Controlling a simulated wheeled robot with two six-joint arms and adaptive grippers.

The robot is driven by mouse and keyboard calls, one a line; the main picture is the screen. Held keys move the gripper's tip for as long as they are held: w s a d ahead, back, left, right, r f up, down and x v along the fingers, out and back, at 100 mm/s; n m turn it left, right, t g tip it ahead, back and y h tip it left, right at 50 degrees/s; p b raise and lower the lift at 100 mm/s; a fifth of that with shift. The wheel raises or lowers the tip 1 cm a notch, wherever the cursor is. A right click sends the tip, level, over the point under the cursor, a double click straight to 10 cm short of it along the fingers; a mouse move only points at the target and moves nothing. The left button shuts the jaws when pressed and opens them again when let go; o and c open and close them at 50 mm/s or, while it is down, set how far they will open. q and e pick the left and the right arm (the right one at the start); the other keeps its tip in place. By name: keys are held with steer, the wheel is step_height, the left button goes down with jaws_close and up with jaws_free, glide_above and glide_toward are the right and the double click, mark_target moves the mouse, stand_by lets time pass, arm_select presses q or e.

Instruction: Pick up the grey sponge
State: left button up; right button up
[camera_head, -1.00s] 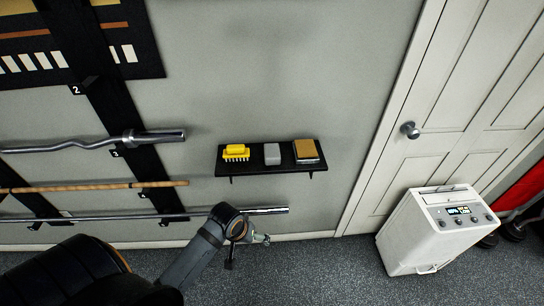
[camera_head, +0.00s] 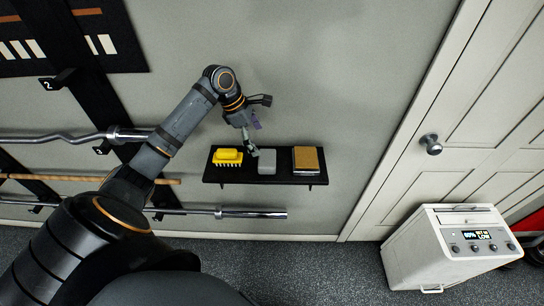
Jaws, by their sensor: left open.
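The grey sponge (camera_head: 267,163) lies in the middle of a small black wall shelf (camera_head: 240,176). A yellow brush (camera_head: 228,157) stands to its left and a brown-topped block (camera_head: 306,159) to its right. My left gripper (camera_head: 253,151) points down from above, at the upper left edge of the sponge, between it and the brush. It is open, with nothing seen in it. I cannot tell whether a finger touches the sponge. My right gripper is not in view.
Metal bars (camera_head: 230,213) and a wooden stick (camera_head: 80,178) sit on a wall rack at the left, partly behind my arm. A white machine (camera_head: 445,250) stands on the floor at the right, before a white door (camera_head: 470,130). The wall above the shelf is clear on the right.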

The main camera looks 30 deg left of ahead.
mark_target(266, 157)
arm_select(q)
steer(key=f, duration=0.2)
steer(key=shift+s+d+f, duration=0.25)
steer(key=shift+d+f, duration=0.05)
steer(key=shift+d, duration=0.1)
steer(key=shift+w+f, duration=0.35)
steer(key=shift+f, duration=0.2)
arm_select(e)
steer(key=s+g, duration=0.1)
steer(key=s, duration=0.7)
arm_select(q)
steer(key=shift+p+x, duration=0.45)
steer(key=shift+x, duration=0.6)
steer(key=x, duration=0.2)
steer(key=shift+d+f, duration=0.2)
steer(key=shift+f, duration=0.05)
steer(key=shift+w+d+f, duration=0.1)
steer(key=shift+w+f, duration=0.1)
steer(key=shift+f, duration=0.3)
steer(key=c, duration=0.8)
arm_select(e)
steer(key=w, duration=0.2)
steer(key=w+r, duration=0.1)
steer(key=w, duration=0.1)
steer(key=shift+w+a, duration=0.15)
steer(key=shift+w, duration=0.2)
